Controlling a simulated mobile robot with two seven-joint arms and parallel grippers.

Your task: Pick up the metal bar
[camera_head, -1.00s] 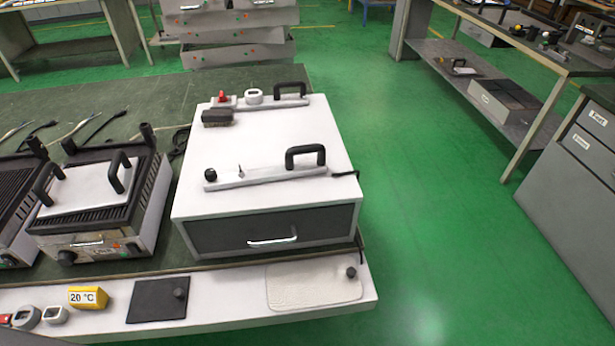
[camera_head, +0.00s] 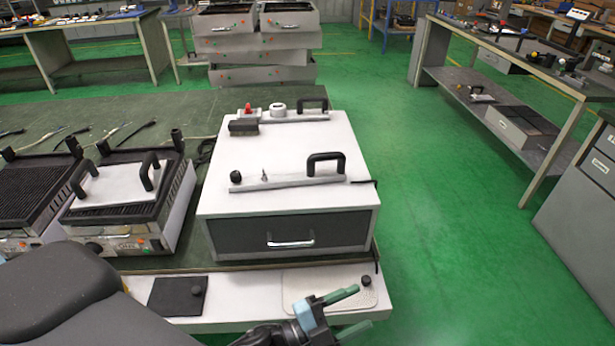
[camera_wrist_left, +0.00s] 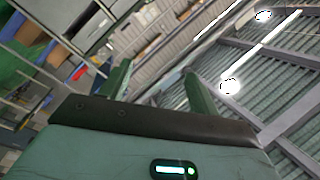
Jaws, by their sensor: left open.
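Two pale metal bars lie on top of a white box with a dark front (camera_head: 306,232). The front metal bar (camera_head: 285,183) has a black loop handle (camera_head: 326,160) at its right end and a black knob at its left. The rear metal bar (camera_head: 290,117) also has a black handle (camera_head: 314,104). My left gripper (camera_head: 347,312) is open and empty, low in front of the box, over the edge of the white ledge. Its spread green fingers show in the left wrist view (camera_wrist_left: 158,80), which faces shelves and the ceiling. My right gripper is out of view.
Grills (camera_head: 122,205) with black handles stand left of the box. A dark plate (camera_head: 176,296) and a pale textured pad (camera_head: 362,285) lie on the front ledge. Green floor (camera_head: 440,240) is open to the right.

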